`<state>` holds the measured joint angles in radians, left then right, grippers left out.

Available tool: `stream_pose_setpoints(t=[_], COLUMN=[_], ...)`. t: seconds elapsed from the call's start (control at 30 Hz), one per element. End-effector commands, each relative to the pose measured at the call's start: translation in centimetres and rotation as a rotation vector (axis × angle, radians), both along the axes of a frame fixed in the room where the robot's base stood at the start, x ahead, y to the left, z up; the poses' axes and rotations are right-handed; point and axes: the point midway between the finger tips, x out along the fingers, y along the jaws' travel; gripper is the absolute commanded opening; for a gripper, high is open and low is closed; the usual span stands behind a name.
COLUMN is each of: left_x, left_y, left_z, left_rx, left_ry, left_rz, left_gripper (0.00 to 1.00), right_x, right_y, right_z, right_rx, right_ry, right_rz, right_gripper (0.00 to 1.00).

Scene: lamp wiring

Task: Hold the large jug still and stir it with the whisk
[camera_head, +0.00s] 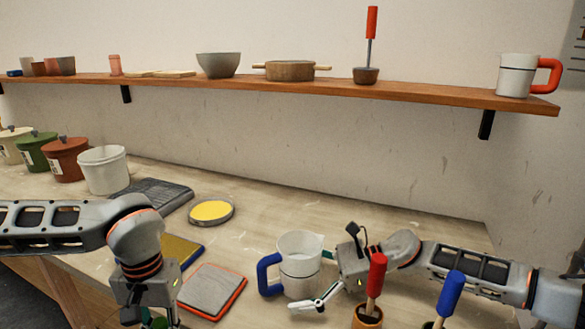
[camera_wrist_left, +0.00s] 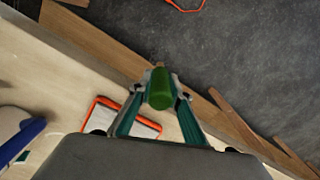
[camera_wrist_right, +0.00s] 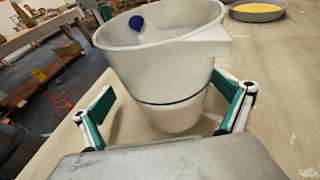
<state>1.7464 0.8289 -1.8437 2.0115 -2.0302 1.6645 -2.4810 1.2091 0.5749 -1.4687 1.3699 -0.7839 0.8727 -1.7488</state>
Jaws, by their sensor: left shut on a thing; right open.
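The large jug (camera_head: 300,268), pale grey with a spout and a blue handle, stands upright on the table. My right gripper (camera_head: 322,279) is open with its fingers on either side of the jug's body; the right wrist view shows the jug (camera_wrist_right: 165,75) between the teal pads, with gaps at both sides. My left gripper (camera_head: 148,316) is at the table's front left, shut on a green cylindrical handle (camera_wrist_left: 160,88) seen end-on. This is probably the whisk; its wires are hidden. The jug's inside shows no whisk.
Red-handled (camera_head: 376,275) and blue-handled (camera_head: 450,293) tools stand in pots right of the jug. An orange-edged grey pad (camera_head: 212,291) and a yellow dish (camera_head: 211,211) lie left of it. Lidded pots and a white bucket (camera_head: 104,171) stand farther back. The shelf (camera_head: 200,81) is above.

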Motion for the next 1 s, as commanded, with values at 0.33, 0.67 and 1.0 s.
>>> stream_pose_setpoints(t=[0.33,0.67,1.0], left_x=[0.02,0.02,0.01], left_y=[-0.01,-0.01,-0.01], left_z=[0.04,0.03,0.02], left_rx=[0.000,0.000,0.000], left_ry=[-0.001,-0.001,0.000], left_rz=[0.000,0.000,0.000], left_gripper=[0.00,0.00,0.00], right_x=[0.01,-0.03,-0.06], right_y=[0.06,0.06,0.03], right_z=[0.05,-0.02,-0.09], right_rx=[0.000,0.000,-0.001], right_ry=[0.000,0.001,0.002], right_rz=[0.000,0.001,0.000], right_gripper=[0.79,0.40,0.40])
